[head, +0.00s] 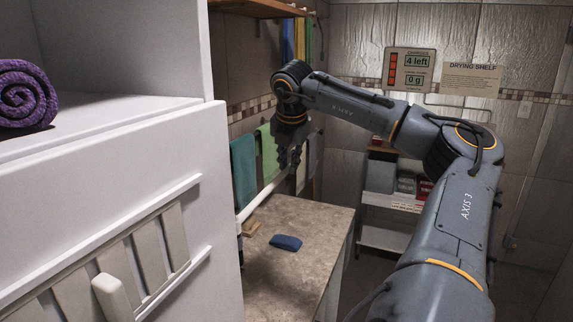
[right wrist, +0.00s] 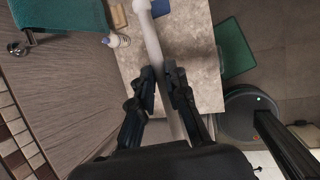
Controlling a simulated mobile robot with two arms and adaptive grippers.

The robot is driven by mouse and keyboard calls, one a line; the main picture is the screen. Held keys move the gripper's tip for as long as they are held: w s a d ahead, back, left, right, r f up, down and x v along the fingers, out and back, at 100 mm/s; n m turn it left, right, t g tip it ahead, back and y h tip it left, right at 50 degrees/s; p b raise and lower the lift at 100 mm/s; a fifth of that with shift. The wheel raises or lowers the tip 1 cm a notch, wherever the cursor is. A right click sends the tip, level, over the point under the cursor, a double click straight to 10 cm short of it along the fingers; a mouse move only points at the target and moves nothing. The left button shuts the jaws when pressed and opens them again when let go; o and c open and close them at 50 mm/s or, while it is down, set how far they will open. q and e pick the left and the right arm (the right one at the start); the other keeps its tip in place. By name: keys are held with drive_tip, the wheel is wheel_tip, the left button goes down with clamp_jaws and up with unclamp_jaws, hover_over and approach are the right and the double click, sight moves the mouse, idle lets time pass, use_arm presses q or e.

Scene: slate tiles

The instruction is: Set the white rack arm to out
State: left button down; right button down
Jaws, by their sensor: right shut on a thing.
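The white rack arm (head: 262,194) is a pale bar that runs slantwise over the counter, below the hanging towels. My right gripper (head: 290,161) reaches down from above to the bar's far part. In the right wrist view the rack arm (right wrist: 152,42) passes between the two fingers of my right gripper (right wrist: 162,78), which are shut on it. The bar's rounded end shows at the top of that view. The wall mount is hard to make out. My left gripper is in neither view.
A stone-topped counter (head: 310,225) stands below, with a blue sponge (head: 286,243) on it. Teal (head: 244,170) and green (head: 267,150) towels hang by the wall. A white cabinet (head: 110,180) fills the left side. A small bottle (right wrist: 117,41) shows near the counter's edge.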

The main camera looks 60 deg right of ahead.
drive_tip(key=shift+s, duration=0.4)
drive_tip(key=c, duration=1.3)
unclamp_jaws()
drive_tip(key=shift+c, duration=0.2)
drive_tip(key=v, duration=1.2)
